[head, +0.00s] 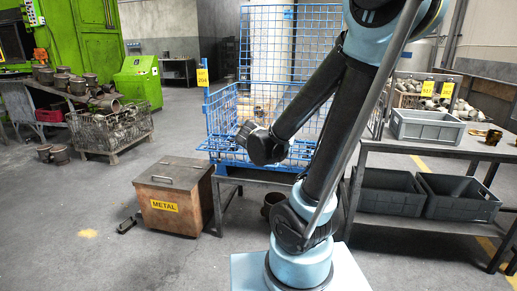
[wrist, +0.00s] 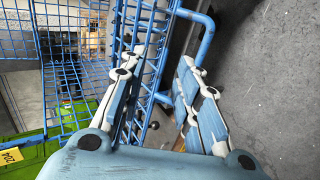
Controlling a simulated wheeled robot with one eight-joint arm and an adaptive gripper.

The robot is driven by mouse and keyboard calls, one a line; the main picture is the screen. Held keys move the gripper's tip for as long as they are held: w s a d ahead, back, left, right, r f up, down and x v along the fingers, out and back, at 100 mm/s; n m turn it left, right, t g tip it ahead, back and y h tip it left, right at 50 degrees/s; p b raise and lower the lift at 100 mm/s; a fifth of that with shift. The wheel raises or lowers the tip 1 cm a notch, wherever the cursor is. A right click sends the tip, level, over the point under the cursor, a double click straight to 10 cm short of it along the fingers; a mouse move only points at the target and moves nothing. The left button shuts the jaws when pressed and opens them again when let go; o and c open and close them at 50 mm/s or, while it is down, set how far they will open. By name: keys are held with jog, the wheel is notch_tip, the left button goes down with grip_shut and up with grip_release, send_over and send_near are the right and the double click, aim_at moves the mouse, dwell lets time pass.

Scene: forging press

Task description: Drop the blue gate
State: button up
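A blue wire-mesh cage (head: 222,112) stands on a dark low stand in the middle of the head view, with tall blue mesh (head: 262,42) rising at its back. My arm covers much of its front and right side, so I cannot tell the gate from the other panels there. In the wrist view, blue mesh (wrist: 62,72) fills the left side. My gripper (wrist: 172,75) has its two fingers spread. Blue bars and a bent blue tube (wrist: 205,42) show between and beyond them; contact is unclear. I cannot make out the fingers in the head view.
A lidded brown METAL box (head: 172,195) stands left of the cage. A table (head: 430,152) with a grey tray (head: 427,126) is at the right, with dark bins (head: 458,197) below. A wire basket of parts (head: 110,128) stands at the left. Floor at the front left is open.

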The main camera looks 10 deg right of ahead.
jog(key=v, duration=1)
jog(key=shift+s+r, duration=0.2)
jog(key=shift+s, duration=0.1)
jog(key=shift+a, duration=0.1)
dwell(0.3)
jog(key=s+d+f+m+g, duration=0.4)
jog(key=s+d+f+m, duration=0.2)
jog(key=d, duration=0.2)
jog(key=s+f+m+g+y, duration=0.3)
jog(key=s+f+m, duration=0.3)
jog(key=s, duration=0.4)
jog(key=shift+a+f+m+g+y, duration=0.2)
jog(key=shift+m+g+y, duration=0.3)
jog(key=shift+m, duration=0.4)
